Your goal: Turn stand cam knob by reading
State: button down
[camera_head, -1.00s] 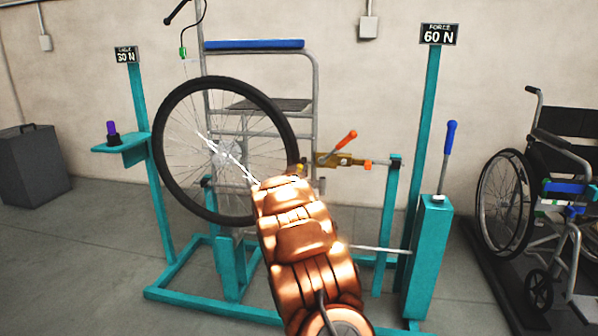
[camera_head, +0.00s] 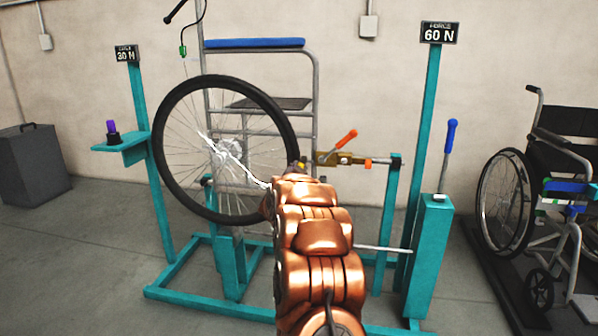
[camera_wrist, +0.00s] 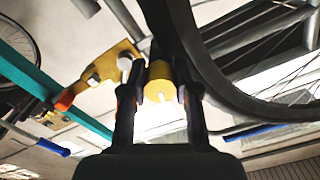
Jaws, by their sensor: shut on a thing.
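A small yellow knob (camera_head: 301,165) shows just above the end of my copper arm in the head view, at the right edge of the wheel. In the wrist view the yellow knob (camera_wrist: 159,76) is between the two dark fingers of my gripper (camera_wrist: 160,92), which is shut on it. A notch shows in the knob's near face. In the head view my arm hides most of the gripper. A sign (camera_head: 439,33) on the right teal post reads 60 N, with a word like FORCE above.
The spoked wheel (camera_head: 225,84) is close to my gripper on its left. A brass bracket with an orange lever (camera_head: 346,140) is to the right. A blue-handled lever (camera_head: 450,135) rises from a teal pillar (camera_head: 429,250). A wheelchair (camera_head: 575,125) stands at far right.

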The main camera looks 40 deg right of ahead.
jog(key=shift+r+m, duration=0.1)
jog(key=shift+m, duration=1)
jog(key=c, duration=0.8)
grip_release()
jog(key=shift+c, duration=0.2)
jog(key=shift+s+a, duration=0.1)
jog(key=v, duration=1.1)
jog(key=shift+s+a, duration=0.2)
jog(key=shift+a, duration=0.15)
